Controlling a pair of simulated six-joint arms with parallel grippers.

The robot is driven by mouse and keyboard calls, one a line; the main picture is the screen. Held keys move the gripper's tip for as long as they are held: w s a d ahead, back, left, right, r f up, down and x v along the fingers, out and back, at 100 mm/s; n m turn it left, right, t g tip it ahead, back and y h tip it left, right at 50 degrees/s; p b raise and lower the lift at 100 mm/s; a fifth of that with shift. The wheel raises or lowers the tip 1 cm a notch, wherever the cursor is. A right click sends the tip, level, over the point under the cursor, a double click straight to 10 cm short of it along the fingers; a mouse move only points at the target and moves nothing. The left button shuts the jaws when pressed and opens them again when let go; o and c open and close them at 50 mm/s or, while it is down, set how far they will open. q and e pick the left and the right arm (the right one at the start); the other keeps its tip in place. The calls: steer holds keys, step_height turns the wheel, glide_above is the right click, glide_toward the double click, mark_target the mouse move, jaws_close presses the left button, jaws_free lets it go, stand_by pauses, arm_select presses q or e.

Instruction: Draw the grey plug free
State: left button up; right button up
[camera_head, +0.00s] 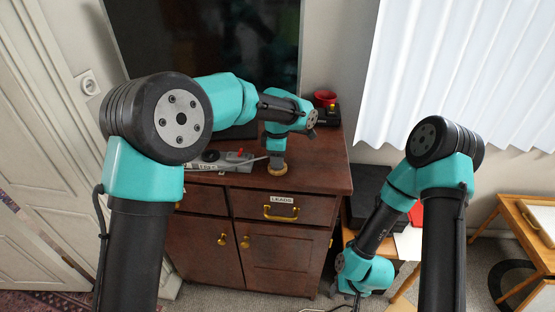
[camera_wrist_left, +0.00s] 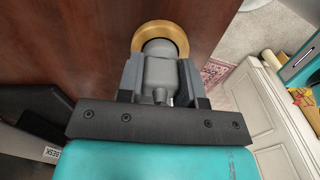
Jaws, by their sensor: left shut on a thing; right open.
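My left gripper (camera_head: 277,163) points down over the front of the brown cabinet top (camera_head: 315,172). In the left wrist view it (camera_wrist_left: 160,80) is shut on the grey plug (camera_wrist_left: 160,72), with a jaw on each side. The plug's far end is over or within a tan ring (camera_wrist_left: 180,32) on the wood; I cannot tell if they touch. The ring also shows under the gripper in the head view (camera_head: 277,171). A power strip (camera_head: 230,160) with a red switch lies left of it, and a pale cable runs towards the gripper. My right gripper (camera_head: 352,294) is open, low beside the cabinet.
A dark screen (camera_head: 210,40) stands behind the cabinet. A red round item (camera_head: 325,98) on a black base is at the back right. The drawer front carries a LEADS label (camera_head: 282,199). A wooden table (camera_head: 530,225) stands far right. The cabinet's right top is bare.

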arm_select(q)
steer(key=shift+r, duration=0.75)
steer(key=shift+r, duration=2)
